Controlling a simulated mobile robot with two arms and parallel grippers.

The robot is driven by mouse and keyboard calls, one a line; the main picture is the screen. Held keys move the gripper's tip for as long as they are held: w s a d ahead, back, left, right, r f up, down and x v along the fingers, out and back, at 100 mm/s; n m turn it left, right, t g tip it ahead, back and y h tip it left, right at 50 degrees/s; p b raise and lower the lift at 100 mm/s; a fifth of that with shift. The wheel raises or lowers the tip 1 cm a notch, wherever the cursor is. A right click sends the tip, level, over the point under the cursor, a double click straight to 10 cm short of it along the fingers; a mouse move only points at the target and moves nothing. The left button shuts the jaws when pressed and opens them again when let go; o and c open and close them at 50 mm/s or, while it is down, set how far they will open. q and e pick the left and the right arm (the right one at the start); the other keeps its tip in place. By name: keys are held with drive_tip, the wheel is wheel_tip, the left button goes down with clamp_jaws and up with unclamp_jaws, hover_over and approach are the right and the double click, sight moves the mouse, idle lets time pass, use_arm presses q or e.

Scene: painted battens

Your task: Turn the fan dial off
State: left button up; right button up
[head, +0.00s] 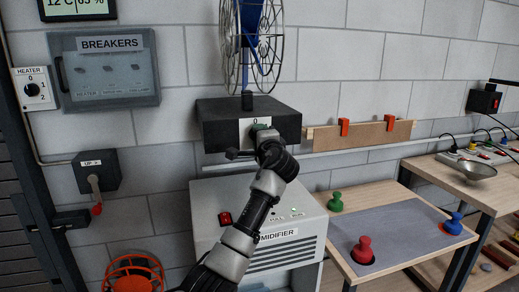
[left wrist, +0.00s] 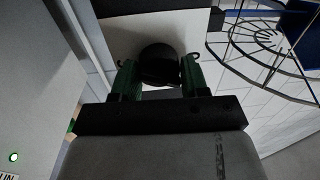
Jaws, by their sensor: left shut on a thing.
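The fan (head: 262,40) has a blue body and a wire cage and stands on a dark box base (head: 222,115). A white dial plate marked 0 (head: 246,126) is on the front of the base. My left gripper (head: 262,133) is at this plate and hides most of the dial in the head view. In the left wrist view the fan dial is a round black knob (left wrist: 160,63) between the two green fingers of my left gripper (left wrist: 160,80), which is shut on it. Where the dial's pointer stands is hidden. My right gripper is in neither view.
A white humidifier (head: 306,228) stands below the fan base, under my left arm. A breaker box (head: 105,70), a heater dial (head: 33,89) and a lever switch (head: 95,172) are on the wall at left. A table (head: 400,222) with coloured knobs is at right.

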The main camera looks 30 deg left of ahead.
use_arm(q)
drive_tip(key=n+b, duration=0.2)
drive_tip(key=n, duration=0.1)
drive_tip(key=shift+f+b, duration=0.3)
drive_tip(key=shift+f, duration=0.05)
drive_tip(key=shift+r+n+g+b, duration=0.1)
drive_tip(key=shift+n+g+b, duration=0.2)
drive_tip(key=shift+n+b, duration=0.55)
drive_tip(key=shift+n, duration=0.45)
drive_tip(key=o, duration=0.9)
drive_tip(key=shift+r, duration=0.15)
drive_tip(key=b+v, duration=0.2)
drive_tip(key=v, duration=0.9)
drive_tip(key=shift+w, duration=0.1)
